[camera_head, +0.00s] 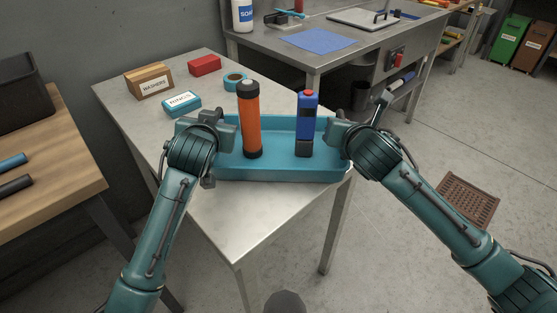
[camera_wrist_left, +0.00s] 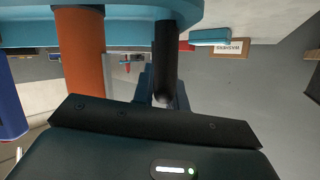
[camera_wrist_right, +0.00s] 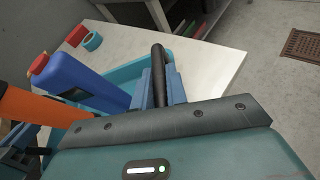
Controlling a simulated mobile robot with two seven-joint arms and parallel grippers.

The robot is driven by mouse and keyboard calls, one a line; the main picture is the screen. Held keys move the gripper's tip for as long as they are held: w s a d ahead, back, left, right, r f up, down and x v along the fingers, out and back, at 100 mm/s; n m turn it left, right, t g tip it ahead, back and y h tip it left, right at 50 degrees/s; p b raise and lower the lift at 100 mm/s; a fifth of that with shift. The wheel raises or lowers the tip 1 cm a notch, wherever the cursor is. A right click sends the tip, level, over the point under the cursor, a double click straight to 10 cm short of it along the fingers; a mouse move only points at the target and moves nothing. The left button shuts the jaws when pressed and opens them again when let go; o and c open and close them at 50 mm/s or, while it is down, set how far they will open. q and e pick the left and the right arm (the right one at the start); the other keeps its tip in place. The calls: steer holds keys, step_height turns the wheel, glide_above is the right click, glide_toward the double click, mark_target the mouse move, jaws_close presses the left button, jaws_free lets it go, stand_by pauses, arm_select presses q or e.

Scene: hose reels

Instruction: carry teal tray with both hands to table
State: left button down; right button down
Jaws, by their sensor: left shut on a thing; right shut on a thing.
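The teal tray (camera_head: 280,172) is at the metal table's right part in the head view, between my two grippers. An orange cylinder with black ends (camera_head: 250,122) and a blue bottle with a red cap (camera_head: 306,125) stand upright in it. My left gripper (camera_head: 222,130) is shut on the tray's left handle, a dark bar (camera_wrist_left: 166,62) in the left wrist view. My right gripper (camera_head: 338,132) is shut on the right handle, a dark bar (camera_wrist_right: 159,75) in the right wrist view. I cannot tell whether the tray touches the tabletop.
The metal table (camera_head: 250,225) also bears a washers box (camera_head: 149,82), a teal-and-white box (camera_head: 181,104), a red box (camera_head: 204,65) and a teal tape roll (camera_head: 235,79). A wooden bench (camera_head: 60,150) stands at left, a workbench (camera_head: 340,50) behind. The table's front is bare.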

arm_select(q)
steer(key=c, duration=1.4)
jaws_free()
arm_select(e)
steer(key=c, duration=1.4)
jaws_free()
arm_select(q)
steer(key=shift+s, duration=0.1)
arm_select(e)
steer(key=shift+s, duration=0.1)
arm_select(q)
steer(key=v, duration=1.1)
steer(key=shift+s+r, duration=0.2)
steer(key=shift+s, duration=0.15)
arm_select(e)
steer(key=v, duration=1.2)
